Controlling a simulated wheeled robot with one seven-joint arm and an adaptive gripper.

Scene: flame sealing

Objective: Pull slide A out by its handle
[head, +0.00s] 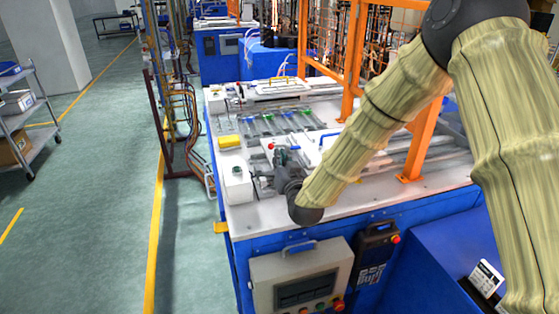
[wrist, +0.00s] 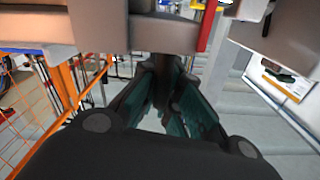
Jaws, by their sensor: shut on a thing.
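My gripper (head: 279,157) is low over the left front part of the white machine top in the head view, at the end of my sleeved arm. In the wrist view, the fingers of my gripper (wrist: 170,88) with green-blue pads stand on either side of a dark upright piece, seemingly the handle of slide A (wrist: 161,60). The jaws are shut on it. The exact contact is dark and hard to make out. In the head view my wrist and gripper hide most of the handle and slide.
Clear tubes with coloured ends (head: 285,122) lie further back. An orange frame post (head: 423,130) rises on the right. A control panel (head: 303,284) is below the front edge.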

